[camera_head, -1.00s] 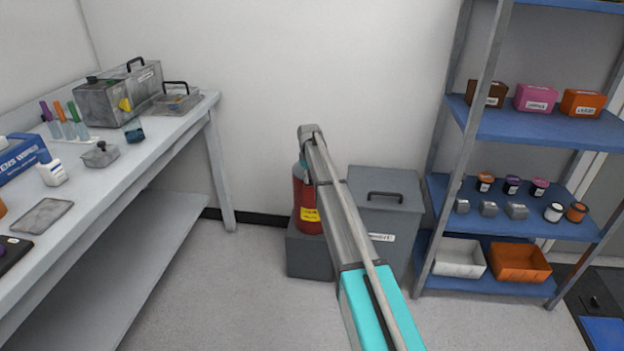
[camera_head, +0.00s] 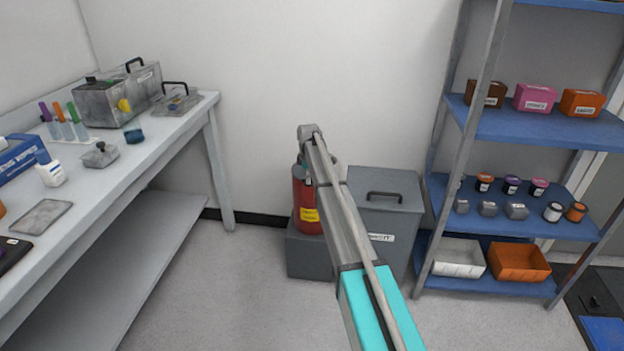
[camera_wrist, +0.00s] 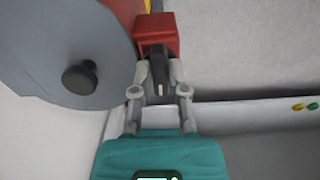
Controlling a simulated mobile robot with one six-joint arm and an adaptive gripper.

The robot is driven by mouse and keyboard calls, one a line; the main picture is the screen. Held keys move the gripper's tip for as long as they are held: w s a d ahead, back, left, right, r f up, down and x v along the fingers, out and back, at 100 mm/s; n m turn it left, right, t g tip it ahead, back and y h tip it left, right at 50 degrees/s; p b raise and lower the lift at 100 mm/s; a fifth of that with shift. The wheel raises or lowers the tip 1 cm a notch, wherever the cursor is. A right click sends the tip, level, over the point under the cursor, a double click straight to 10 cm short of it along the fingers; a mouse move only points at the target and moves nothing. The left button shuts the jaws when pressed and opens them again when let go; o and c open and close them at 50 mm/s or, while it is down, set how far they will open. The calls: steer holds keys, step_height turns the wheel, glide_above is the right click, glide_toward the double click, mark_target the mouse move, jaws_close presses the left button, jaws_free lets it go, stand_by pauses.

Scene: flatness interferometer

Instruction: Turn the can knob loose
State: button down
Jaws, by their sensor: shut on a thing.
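The red can (camera_head: 308,197) with a yellow label stands upright on a grey box, partly behind my arm. In the wrist view a round grey face (camera_wrist: 88,35) with a round black knob (camera_wrist: 80,77) fills the upper left, with the can's red body (camera_wrist: 122,10) beside it. A red block (camera_wrist: 157,35) sits right of the grey face. A narrow dark knob (camera_wrist: 158,68) extends from this block toward me. My gripper (camera_wrist: 159,92) is shut on this narrow dark knob, a finger on each side.
A grey bin (camera_head: 388,200) with a handle stands right of the can. The workbench (camera_head: 150,150) is at left and the blue shelf rack (camera_head: 540,128) at right.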

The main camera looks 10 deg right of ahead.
steer(key=shift+s+a, duration=0.35)
steer(key=c, duration=0.6)
jaws_free()
steer(key=shift+c, duration=0.2)
steer(key=shift+w+d, duration=0.1)
steer(key=shift+w, duration=0.05)
steer(key=shift+w+r, duration=0.1)
